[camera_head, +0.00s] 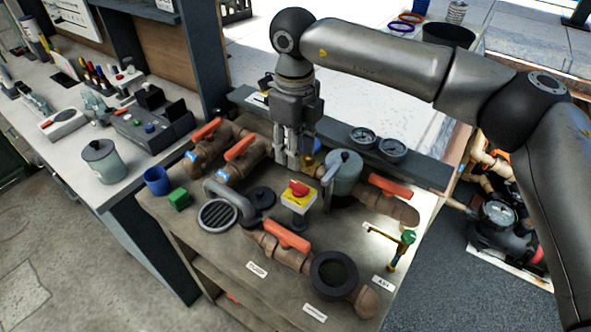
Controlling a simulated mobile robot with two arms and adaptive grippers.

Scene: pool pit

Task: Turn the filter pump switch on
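The filter pump switch is most likely the red rotary knob (298,188) on a yellow plate, on top of a small white box (298,203) in the middle of the workbench. My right gripper (292,160) points down just behind the switch, with its fingers above the bench. It appears apart from the knob, and I see nothing held in it. The spacing of its fingertips is too small to judge. The direction the knob is set to is not clear. My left gripper is not in view.
Brown pipes with orange valve handles (287,235) surround the switch. A grey canister (343,172) stands close to its right, a black round lid (261,197) to its left. Gauges (363,137) sit behind. A green-handled tap (407,238) stands at the right. A blue cup (157,181) is at the left.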

